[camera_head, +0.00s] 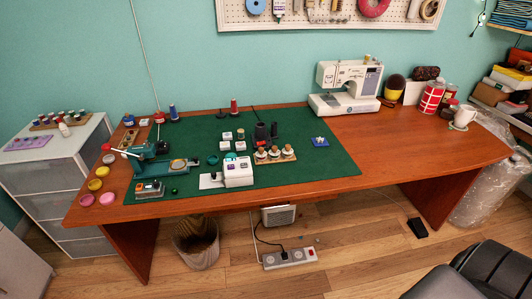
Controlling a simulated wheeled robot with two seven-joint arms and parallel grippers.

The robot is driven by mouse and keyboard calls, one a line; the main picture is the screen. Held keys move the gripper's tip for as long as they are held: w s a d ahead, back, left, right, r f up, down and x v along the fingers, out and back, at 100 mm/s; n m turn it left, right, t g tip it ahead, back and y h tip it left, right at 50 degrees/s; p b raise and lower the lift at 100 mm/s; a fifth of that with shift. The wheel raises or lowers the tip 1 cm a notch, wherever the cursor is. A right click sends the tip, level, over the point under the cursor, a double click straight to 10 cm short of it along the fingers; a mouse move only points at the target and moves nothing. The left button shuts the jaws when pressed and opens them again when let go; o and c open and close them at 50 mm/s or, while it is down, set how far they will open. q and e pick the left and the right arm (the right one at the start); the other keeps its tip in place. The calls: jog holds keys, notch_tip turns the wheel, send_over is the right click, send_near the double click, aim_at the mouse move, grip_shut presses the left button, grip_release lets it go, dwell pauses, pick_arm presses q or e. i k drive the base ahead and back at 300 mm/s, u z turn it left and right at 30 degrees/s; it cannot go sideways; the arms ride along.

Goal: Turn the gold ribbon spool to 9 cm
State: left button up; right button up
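No gold ribbon spool can be picked out with certainty at this size. Two small round yellow-gold items, one a yellow disc (95,184) and one a gold disc (102,171), lie at the left end of the wooden desk (420,150), beside the green mat (320,170). A wooden tray (288,159) on the mat holds three small spool-like items with brownish tops. No centimetre marks are readable. Neither of my grippers is in view.
On the mat stand a green machine (145,156), a white device (238,172) and several small items. A sewing machine (346,85) stands behind. A bin (197,243) and power strip (289,258) are on the floor. The desk's right-centre is clear.

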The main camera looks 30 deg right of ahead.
aim_at(288, 152)
jog(key=z, duration=0.6)
jog(key=i, duration=0.6)
jog(key=z, duration=0.95)
